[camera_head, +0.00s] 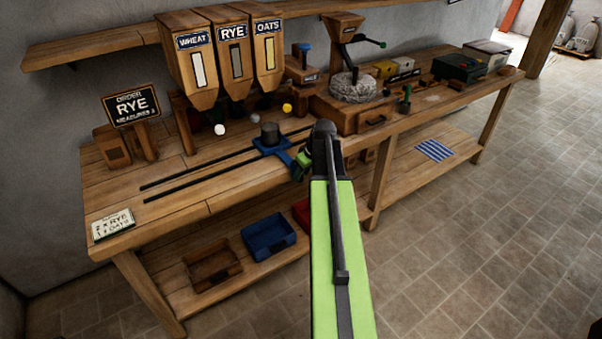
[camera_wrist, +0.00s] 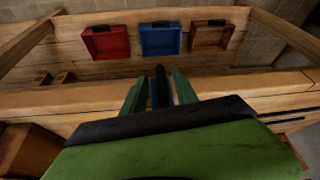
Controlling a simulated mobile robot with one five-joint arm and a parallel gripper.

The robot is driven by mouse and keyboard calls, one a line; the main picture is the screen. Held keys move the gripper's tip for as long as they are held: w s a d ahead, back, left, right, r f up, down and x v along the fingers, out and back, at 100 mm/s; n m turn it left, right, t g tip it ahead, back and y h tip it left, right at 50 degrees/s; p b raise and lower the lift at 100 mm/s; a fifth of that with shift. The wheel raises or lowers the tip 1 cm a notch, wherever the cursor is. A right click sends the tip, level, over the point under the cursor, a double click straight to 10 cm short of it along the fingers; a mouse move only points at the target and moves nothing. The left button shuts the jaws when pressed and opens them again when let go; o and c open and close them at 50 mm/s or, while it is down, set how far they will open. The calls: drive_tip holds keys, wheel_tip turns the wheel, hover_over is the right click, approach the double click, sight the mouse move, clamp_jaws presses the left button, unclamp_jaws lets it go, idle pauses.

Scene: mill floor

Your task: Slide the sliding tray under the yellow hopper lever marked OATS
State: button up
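The sliding tray (camera_head: 266,148) is blue, carries a dark cup (camera_head: 269,132) and sits on two black rails (camera_head: 200,170) near their right part. The yellow lever ball (camera_head: 287,107) hangs below the OATS hopper (camera_head: 267,50). The tray stands left of that lever's line, roughly in front of the grey RYE ball (camera_head: 248,112). My gripper (camera_head: 303,163) is at the tray's front side. In the wrist view, its green fingers (camera_wrist: 160,92) stand either side of a blue, dark-tipped handle (camera_wrist: 160,76), with narrow gaps showing. My arm hides part of the bench.
A white ball (camera_head: 219,129) hangs under the WHEAT hopper (camera_head: 193,62). A grinder (camera_head: 352,87) stands right of the rails. The order sign (camera_head: 131,104) and a card (camera_head: 113,223) are at the left. Blue (camera_head: 268,238), brown (camera_head: 212,266) and red (camera_wrist: 105,42) bins sit on the lower shelf.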

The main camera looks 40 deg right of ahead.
drive_tip(key=shift+w+a, duration=0.1)
drive_tip(key=shift+w, duration=0.05)
drive_tip(key=shift+r+p, duration=0.5)
drive_tip(key=shift+p, duration=0.05)
drive_tip(key=p+v, duration=1.5)
drive_tip(key=v, duration=0.1)
drive_tip(key=shift+s, duration=0.35)
